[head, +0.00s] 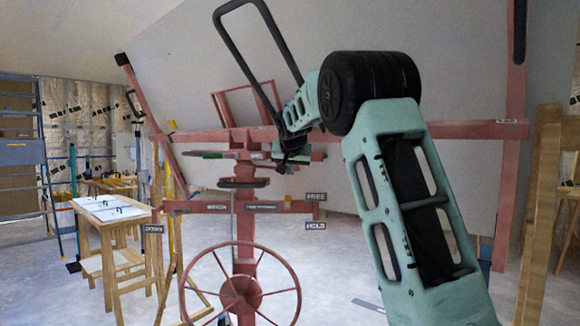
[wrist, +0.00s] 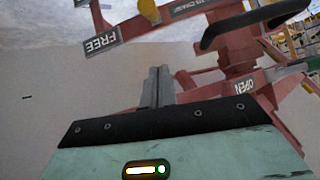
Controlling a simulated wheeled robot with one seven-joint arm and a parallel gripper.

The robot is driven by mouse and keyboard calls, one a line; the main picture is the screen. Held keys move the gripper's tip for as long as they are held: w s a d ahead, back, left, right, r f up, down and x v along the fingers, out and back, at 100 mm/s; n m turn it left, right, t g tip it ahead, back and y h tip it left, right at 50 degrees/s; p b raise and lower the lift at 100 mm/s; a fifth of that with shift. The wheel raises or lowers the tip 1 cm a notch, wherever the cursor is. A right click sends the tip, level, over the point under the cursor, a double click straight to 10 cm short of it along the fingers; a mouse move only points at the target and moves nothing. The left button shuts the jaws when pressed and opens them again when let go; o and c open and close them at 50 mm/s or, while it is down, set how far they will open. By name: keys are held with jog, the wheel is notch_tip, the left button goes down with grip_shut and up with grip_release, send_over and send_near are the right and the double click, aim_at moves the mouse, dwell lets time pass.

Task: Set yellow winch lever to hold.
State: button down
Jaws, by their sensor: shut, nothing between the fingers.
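A small yellow knob (wrist: 149,10), which looks like the end of the winch lever, shows at the top of the wrist view near the FREE label (wrist: 101,42). In the head view the FREE label (head: 316,197) sits above the HOLD label (head: 315,226) at the right end of a red crossbar on the lift. I cannot tell clearly which label the lever points to. My gripper (wrist: 158,83) is shut and empty, apart from the yellow knob. In the head view my gripper (head: 284,166) is near the red mast, above the crossbar, and its fingertips are hard to make out.
The red panel lift (head: 245,225) has a large handwheel (head: 240,285) below the crossbar. An OPEN label (wrist: 240,87) is on a red part right of my gripper in the wrist view. A wooden table (head: 108,212) stands left, and wooden posts (head: 540,215) stand right.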

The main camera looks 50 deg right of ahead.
aim_at(288, 202)
jog(key=x, duration=0.5)
jog(key=shift+w+f, duration=0.1)
jog(key=shift+f, duration=0.05)
jog(key=shift+s+a+f, duration=0.2)
jog(key=shift+a+f, duration=0.1)
jog(key=shift+f, duration=0.25)
jog(key=shift+s+a+f, duration=0.2)
jog(key=shift+a+f, duration=0.15)
jog(key=shift+f, duration=0.15)
jog(key=shift+s+a+f, duration=0.15)
jog(key=shift+f, duration=0.4)
jog(key=shift+a+f+b, duration=0.1)
jog(key=shift+f+b, duration=0.1)
jog(key=shift+b, duration=0.4)
